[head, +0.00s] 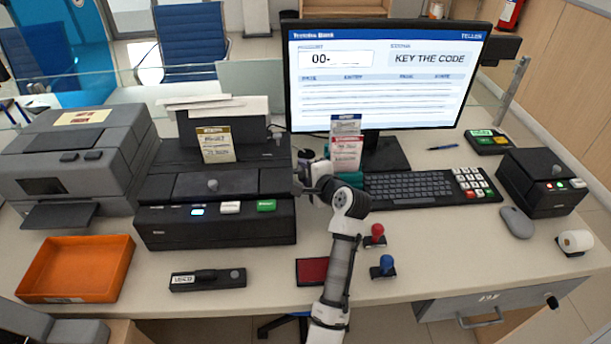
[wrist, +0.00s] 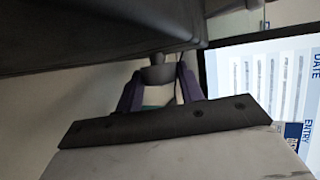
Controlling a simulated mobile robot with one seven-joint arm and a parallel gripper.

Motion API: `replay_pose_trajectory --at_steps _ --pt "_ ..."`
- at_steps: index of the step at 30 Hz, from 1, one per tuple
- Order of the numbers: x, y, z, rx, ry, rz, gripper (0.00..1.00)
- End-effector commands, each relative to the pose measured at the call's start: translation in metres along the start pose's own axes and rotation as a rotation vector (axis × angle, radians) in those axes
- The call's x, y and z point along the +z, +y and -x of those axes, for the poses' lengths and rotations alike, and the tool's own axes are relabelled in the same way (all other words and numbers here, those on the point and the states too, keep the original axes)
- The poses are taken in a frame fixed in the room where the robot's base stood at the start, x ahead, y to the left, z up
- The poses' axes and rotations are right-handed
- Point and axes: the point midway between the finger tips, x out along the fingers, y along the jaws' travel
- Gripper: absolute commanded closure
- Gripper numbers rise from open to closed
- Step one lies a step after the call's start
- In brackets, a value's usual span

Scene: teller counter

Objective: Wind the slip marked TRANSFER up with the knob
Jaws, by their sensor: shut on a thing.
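A slip with a yellow header (head: 215,144) stands upright in the black slip printer (head: 215,222); its print is too small to read surely. A red-headed slip (head: 346,153) and a blue-headed slip (head: 345,124) stand in front of the monitor, to the right of the printer. My gripper (head: 307,173) is at the printer's right side, where my arm hides the knob in the head view. In the wrist view, my gripper (wrist: 159,78) has its two purple-grey fingers on either side of the dark knob (wrist: 157,73) and is shut on it.
The monitor (head: 388,70) and keyboard (head: 408,188) are right of my gripper. A red pad (head: 311,271), red stamp (head: 375,236) and blue stamp (head: 383,267) lie near my forearm. An orange tray (head: 78,268) and grey printer (head: 72,150) are at left.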

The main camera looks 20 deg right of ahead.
Motion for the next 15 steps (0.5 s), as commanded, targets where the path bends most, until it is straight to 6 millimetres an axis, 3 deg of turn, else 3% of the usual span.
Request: replay_pose_trajectory --at_steps 11,12,15 --pt "-0.0003 0.0016 0.0 -0.002 0.0 0.002 0.85" --pt "-0.0003 0.0016 0.0 -0.002 0.0 0.002 0.6" --pt "-0.0003 0.0014 0.0 -0.002 0.0 0.002 0.47"
